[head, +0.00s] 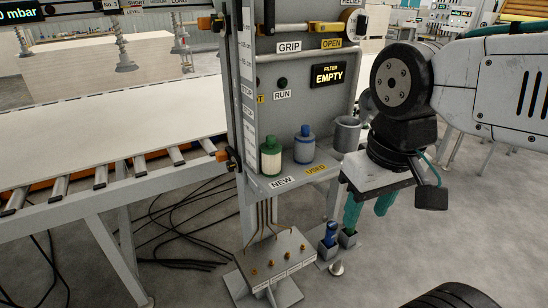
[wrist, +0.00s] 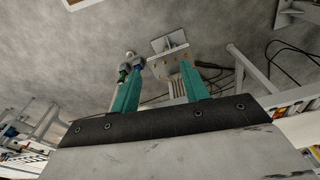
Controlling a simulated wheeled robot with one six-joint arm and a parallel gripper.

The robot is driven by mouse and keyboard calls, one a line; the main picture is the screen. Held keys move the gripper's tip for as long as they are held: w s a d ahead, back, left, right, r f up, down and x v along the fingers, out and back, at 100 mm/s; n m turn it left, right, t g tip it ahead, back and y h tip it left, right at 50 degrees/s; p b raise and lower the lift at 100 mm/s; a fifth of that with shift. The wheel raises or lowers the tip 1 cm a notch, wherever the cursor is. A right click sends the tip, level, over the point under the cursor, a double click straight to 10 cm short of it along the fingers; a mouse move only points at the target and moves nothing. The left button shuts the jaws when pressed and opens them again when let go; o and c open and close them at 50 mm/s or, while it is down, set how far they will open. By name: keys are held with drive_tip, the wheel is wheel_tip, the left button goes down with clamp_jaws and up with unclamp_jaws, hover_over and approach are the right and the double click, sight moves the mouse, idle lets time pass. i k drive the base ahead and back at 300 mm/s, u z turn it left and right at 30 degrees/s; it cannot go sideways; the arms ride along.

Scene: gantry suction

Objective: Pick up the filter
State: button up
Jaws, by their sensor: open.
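Two filter canisters stand upright on the grey panel's shelf in the head view. The green one with a white band (head: 271,158) is behind the NEW label, and the blue one with a pale band (head: 304,146) is behind the USED label. My gripper (head: 369,208) hangs to the right of the shelf, its teal fingers pointing down, apart and empty. Neither canister is between the fingers. In the wrist view my gripper (wrist: 160,72) shows its two fingers spread over the floor. The shelf canisters are not clearly seen there.
A grey cup (head: 347,134) sits at the shelf's right end. The FILTER display (head: 327,74) reads EMPTY. Below are a small stand with brass fittings (head: 273,258) and small holders with a blue item (head: 330,236). A roller conveyor (head: 100,120) lies left; cables cover the floor beneath.

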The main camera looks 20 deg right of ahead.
sight(271, 151)
drive_tip(key=z, duration=2.65)
drive_tip(key=k, duration=1.45)
drive_tip(key=u, duration=1.75)
drive_tip(key=i, duration=0.5)
